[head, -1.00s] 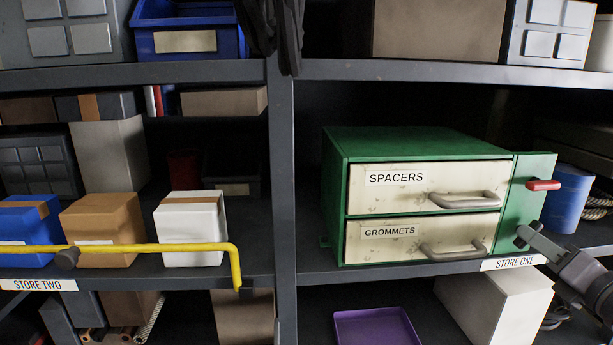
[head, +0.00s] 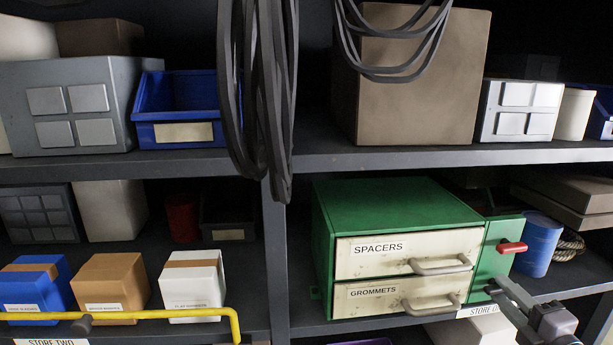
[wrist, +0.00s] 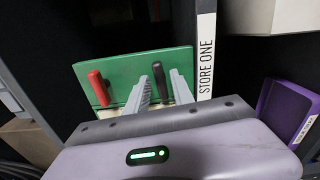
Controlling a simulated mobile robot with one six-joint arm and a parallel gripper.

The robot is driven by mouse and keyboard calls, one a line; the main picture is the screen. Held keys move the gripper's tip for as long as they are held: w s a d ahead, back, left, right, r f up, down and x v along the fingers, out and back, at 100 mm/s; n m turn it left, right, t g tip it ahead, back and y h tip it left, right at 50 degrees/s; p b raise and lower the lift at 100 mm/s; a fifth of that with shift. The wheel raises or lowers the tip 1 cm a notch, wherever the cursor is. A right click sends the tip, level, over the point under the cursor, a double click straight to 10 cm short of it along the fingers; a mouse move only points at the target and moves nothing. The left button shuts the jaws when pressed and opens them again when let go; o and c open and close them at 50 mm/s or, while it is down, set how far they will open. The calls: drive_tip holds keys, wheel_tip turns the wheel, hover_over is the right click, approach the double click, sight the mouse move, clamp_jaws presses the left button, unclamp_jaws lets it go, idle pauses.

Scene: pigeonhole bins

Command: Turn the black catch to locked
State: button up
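The black catch (wrist: 160,80) is on the green side panel (wrist: 120,69) of the cabinet. In the wrist view it stands between the two fingers of my gripper (wrist: 161,88), with a gap visible, so the gripper looks open around it. The red catch (wrist: 98,88) is to its left, apart from the fingers. In the head view the red catch (head: 512,247) sticks out level above my gripper (head: 503,291), which hides most of the black catch there. The green cabinet (head: 395,208) has a SPACERS drawer (head: 390,262) and a GROMMETS drawer (head: 378,303), both looking shut.
The STORE ONE shelf edge (wrist: 206,50) runs close to the right of my fingers. A purple tray (wrist: 284,110) lies beyond it. A blue cylinder (head: 538,245) stands right of the cabinet. A yellow bar (head: 150,314) crosses the left bay, and black cables (head: 262,95) hang in front of the upright.

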drive_tip(key=s, duration=0.6)
drive_tip(key=shift+d, duration=0.15)
